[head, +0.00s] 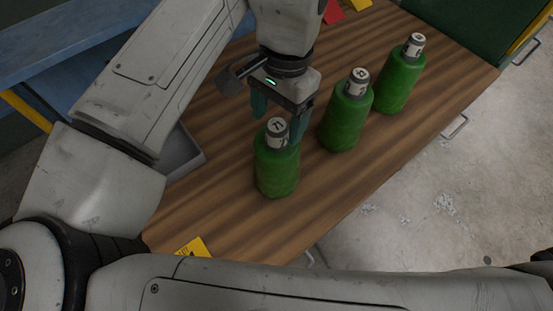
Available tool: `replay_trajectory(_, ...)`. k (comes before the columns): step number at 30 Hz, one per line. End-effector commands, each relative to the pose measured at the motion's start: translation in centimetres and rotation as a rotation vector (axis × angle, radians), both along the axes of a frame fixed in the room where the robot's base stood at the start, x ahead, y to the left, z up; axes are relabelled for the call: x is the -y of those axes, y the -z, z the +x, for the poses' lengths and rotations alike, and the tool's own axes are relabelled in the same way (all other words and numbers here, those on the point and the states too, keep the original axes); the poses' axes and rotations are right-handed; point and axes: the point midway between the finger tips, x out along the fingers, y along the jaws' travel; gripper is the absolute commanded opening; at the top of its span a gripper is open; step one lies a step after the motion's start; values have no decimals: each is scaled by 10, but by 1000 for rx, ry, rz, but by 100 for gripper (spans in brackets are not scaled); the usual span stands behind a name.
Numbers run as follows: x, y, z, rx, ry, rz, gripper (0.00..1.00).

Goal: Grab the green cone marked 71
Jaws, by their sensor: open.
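Three green cones with pale, marked tops stand upright in a slanting row on the wooden bench top in the head view. The nearest cone (277,170) is at the left of the row, the middle cone (346,122) is behind it to the right, and the far cone (400,82) is furthest right. The marks on their tops are too small to read surely. My gripper (281,113) is open, with its teal fingers pointing down. It is at the top of the nearest cone in the picture, and that cone's top shows between the fingertips. I cannot tell whether they touch.
A grey tray (183,155) lies partly hidden behind my arm at left. A yellow label (194,247) is at the bench's near edge. A red card (333,12) lies at the back. Bare wood lies left of the nearest cone.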

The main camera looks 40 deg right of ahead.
Motion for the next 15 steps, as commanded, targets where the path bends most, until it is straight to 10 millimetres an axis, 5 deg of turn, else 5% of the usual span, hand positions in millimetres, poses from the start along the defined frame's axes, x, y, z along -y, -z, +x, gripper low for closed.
replay_trajectory(6, -3, 24, -1, 0, 0, -1, 74)
replay_trajectory(15, -3, 27, -1, 0, 0, -1, 72)
